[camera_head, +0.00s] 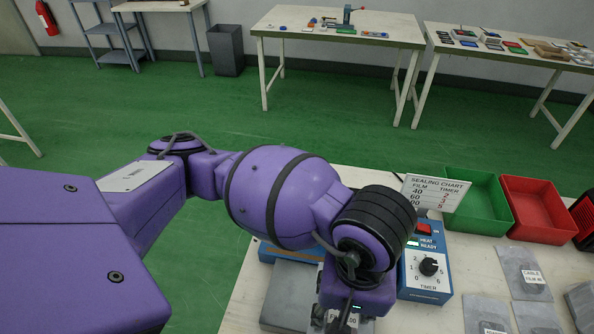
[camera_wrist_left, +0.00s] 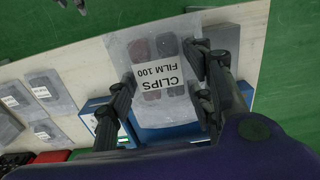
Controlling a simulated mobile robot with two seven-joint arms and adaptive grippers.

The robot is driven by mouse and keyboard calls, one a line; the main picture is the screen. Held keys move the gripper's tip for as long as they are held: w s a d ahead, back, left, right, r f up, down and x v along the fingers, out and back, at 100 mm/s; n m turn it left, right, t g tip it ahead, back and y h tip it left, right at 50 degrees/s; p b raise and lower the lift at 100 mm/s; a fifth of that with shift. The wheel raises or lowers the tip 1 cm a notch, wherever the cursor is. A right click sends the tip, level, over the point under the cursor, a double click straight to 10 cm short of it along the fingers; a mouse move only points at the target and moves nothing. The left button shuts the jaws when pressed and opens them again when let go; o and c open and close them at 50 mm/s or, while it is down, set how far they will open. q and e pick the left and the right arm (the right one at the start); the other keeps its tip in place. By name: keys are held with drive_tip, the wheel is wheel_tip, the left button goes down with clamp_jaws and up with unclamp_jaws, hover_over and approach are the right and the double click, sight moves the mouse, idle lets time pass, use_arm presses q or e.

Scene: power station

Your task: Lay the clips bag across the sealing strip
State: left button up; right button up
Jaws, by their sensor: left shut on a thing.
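The clips bag (camera_wrist_left: 153,48) is a clear bag with dark pieces inside and a white label reading CLIPS FILM 100. In the left wrist view it lies between the fingers of my left gripper (camera_wrist_left: 160,95), which is shut on it. In the head view only the gripper's upper part and a scrap of the label (camera_head: 351,319) show at the bottom edge. The blue sealer (camera_head: 428,272) has a timer knob and a red switch, and it also shows behind the bag in the left wrist view (camera_wrist_left: 95,118). The sealing strip is hidden by my arm and the bag. My right gripper is not seen.
A sealing chart (camera_head: 436,192) stands behind the sealer. A green tray (camera_head: 478,206) and a red tray (camera_head: 536,210) are to its right. Other labelled bags (camera_head: 524,274) lie on the right of the worktable. A grey slab (camera_head: 286,296) lies left of the gripper.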

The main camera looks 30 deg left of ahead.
use_arm(q)
drive_tip(key=w+a, duration=0.1)
drive_tip(key=w+a+f, duration=0.2)
drive_tip(key=shift+w+a, duration=0.2)
drive_tip(key=shift+w, duration=0.05)
drive_tip(key=w+a+f, duration=0.1)
drive_tip(key=w+f, duration=0.1)
drive_tip(key=f, duration=0.1)
drive_tip(key=w+a+f, duration=0.1)
drive_tip(key=f, duration=0.1)
drive_tip(key=shift+w+a+f, duration=0.2)
drive_tip(key=shift+a, duration=0.15)
drive_tip(key=shift+w+a+f, duration=0.1)
drive_tip(key=shift+w+f, duration=0.05)
drive_tip(key=shift+f, duration=1.55)
drive_tip(key=shift+f, duration=0.15)
drive_tip(key=o, duration=1.2)
drive_tip(key=shift+c, duration=0.2)
wheel_tip(320, 180, up, 12)
drive_tip(key=shift+r, duration=0.25)
